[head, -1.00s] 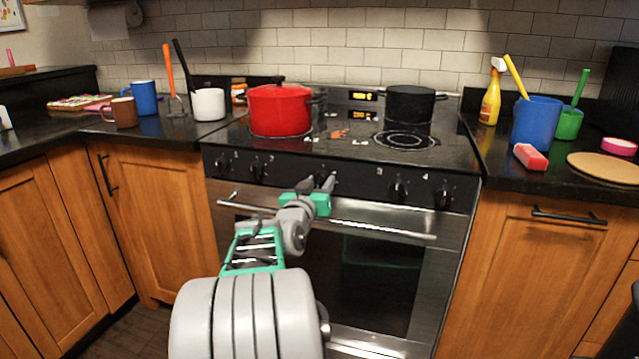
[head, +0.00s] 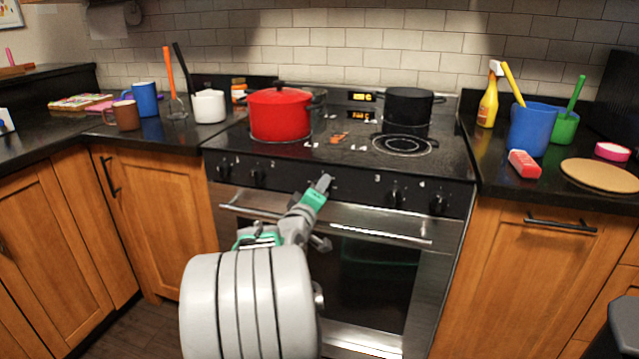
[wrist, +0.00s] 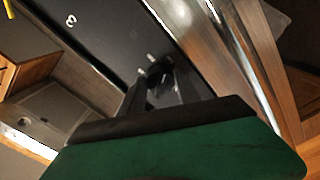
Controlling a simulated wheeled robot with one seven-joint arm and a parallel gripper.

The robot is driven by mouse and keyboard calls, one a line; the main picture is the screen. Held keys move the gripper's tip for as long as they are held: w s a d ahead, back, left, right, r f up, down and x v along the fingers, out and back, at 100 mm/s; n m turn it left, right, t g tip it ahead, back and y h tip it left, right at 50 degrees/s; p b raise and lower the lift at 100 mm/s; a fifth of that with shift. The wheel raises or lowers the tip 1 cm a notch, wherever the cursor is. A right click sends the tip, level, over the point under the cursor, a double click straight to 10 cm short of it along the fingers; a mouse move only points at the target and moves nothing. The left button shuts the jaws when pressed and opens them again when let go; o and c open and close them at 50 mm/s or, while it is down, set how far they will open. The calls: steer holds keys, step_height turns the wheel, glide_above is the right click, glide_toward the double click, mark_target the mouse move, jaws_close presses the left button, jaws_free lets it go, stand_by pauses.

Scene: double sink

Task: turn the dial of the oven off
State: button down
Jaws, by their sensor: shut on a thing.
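The oven (head: 365,275) has a black control panel with a row of dark dials, above a steel door handle. My gripper (head: 323,184) is at the middle of this panel, and its fingers hide the middle oven dial in the head view. In the wrist view my gripper (wrist: 156,77) is shut with its two fingers on either side of the dark dial (wrist: 157,92), against the black panel. The dial's marking cannot be read.
Other dials flank it, two on the left (head: 257,176) and two on the right (head: 394,195). The door handle (head: 365,229) runs just below my gripper. A red pot (head: 280,115) and a black pot (head: 408,105) stand on the stovetop.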

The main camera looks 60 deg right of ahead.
steer(key=shift+w+r+n+p, duration=0.1)
steer(key=shift+n+p, duration=6.9)
steer(key=shift+n, duration=0.4)
steer(key=shift+w+r+n+p, duration=0.1)
steer(key=shift+n+p, duration=6.9)
steer(key=shift+n, duration=0.4)
steer(key=c, duration=0.9)
jaws_free()
steer(key=shift+f, duration=0.1)
